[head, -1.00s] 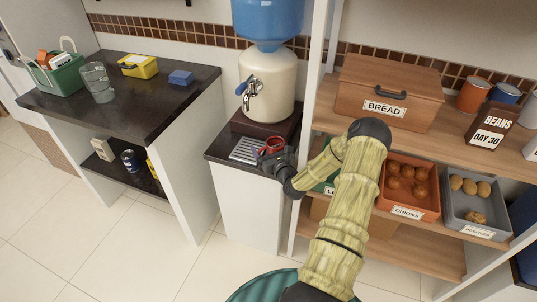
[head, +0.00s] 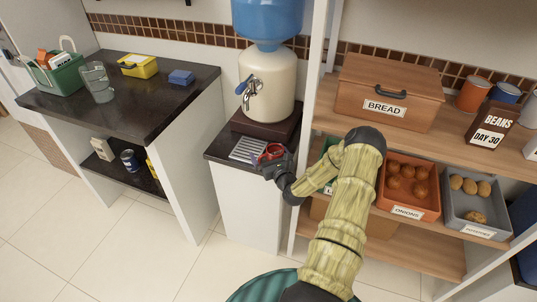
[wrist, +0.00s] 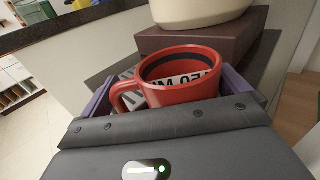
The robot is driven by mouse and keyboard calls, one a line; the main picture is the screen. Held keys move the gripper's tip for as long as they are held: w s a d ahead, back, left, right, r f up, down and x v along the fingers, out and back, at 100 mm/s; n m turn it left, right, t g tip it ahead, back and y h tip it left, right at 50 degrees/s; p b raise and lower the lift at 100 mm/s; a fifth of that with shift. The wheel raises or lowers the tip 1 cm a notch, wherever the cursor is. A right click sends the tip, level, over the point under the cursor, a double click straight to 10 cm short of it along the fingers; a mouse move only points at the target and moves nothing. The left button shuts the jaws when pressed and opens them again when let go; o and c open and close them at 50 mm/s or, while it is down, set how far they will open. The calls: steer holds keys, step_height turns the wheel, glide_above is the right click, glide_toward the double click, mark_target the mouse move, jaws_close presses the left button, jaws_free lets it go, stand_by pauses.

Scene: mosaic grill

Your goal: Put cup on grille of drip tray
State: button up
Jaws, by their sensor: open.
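The red cup (head: 272,151) sits at the right end of the drip tray's striped metal grille (head: 247,149), below the dispenser's tap (head: 250,92). In the head view my gripper (head: 268,160) is at the cup's near side. The cup's base is hidden, so I cannot tell whether it fully rests on the grille.
The cream dispenser (head: 268,84) stands on a dark plinth (head: 265,124) behind the cup. A white shelf upright (head: 311,120) is close on the right of my gripper. A dark counter (head: 150,95) with a glass and a green basket is at left.

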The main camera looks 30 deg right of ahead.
steer(key=s+a, duration=0.1)
steer(key=s, duration=1.1)
steer(key=shift+a+b, duration=0.25)
steer(key=shift+b, duration=0.05)
steer(key=shift+w+a+r, duration=0.1)
